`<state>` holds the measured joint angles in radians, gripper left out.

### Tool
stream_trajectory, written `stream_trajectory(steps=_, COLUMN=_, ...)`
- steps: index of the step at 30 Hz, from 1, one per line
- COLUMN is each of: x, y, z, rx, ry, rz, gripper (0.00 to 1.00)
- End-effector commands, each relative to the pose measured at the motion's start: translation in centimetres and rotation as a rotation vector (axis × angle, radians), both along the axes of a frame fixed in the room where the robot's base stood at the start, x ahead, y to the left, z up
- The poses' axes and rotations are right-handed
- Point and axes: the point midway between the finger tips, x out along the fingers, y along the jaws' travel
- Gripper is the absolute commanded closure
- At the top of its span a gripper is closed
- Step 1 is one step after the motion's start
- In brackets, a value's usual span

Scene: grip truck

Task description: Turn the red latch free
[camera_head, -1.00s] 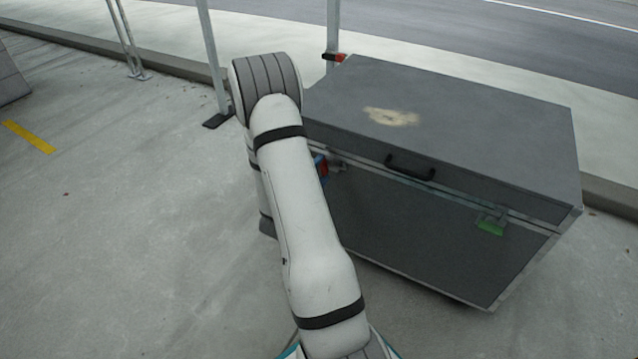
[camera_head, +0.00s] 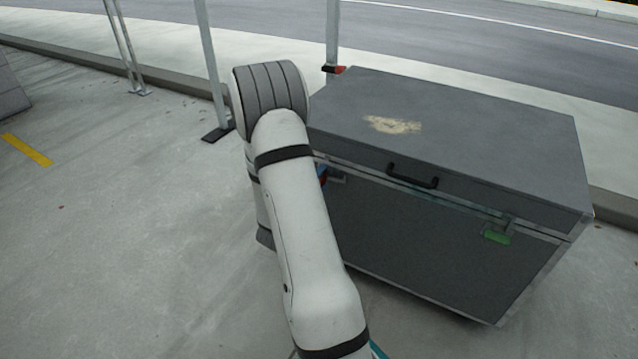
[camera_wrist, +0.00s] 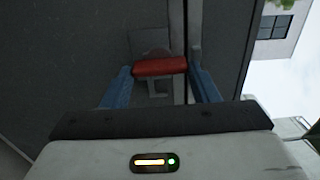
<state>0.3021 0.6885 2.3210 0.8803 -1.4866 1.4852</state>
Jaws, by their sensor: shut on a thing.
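The red latch (camera_wrist: 160,66) is on the front of the large dark grey case (camera_head: 420,245), near the seam of its lid. In the wrist view my gripper (camera_wrist: 162,78) has its two blue fingers on either side of the latch, and it is shut on it. The latch's red bar lies level across that view, over a grey metal plate. In the head view my arm hides most of the gripper and latch; only a small bit of red and blue shows beside the arm.
A green latch (camera_head: 497,236) sits at the right of the case front, and a black handle (camera_head: 412,175) at the middle. Metal posts (camera_head: 211,65) stand behind my arm. The concrete floor at left is mostly open.

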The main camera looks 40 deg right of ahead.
Motion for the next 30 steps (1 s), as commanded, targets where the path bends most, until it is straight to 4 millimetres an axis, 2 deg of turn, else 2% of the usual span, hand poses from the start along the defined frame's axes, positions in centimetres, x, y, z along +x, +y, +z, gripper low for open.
stream_trajectory(steps=1, x=-0.3, y=-0.1, z=-0.1, rx=0.003, ry=0.002, rz=-0.008, gripper=0.68)
stream_trajectory(steps=2, x=-0.3, y=-0.1, z=-0.1, rx=0.002, ry=0.003, rz=-0.008, gripper=0.43)
stream_trajectory(steps=9, x=-0.1, y=-0.1, z=-0.1, rx=0.002, ry=0.002, rz=-0.003, gripper=0.24)
stream_trajectory(steps=19, x=-0.3, y=0.7, z=0.0, rx=0.001, ry=0.003, rz=0.000, gripper=0.24)
stream_trajectory(steps=30, x=-2.6, y=6.1, z=0.0, rx=0.002, ry=0.004, rz=0.001, gripper=0.24)
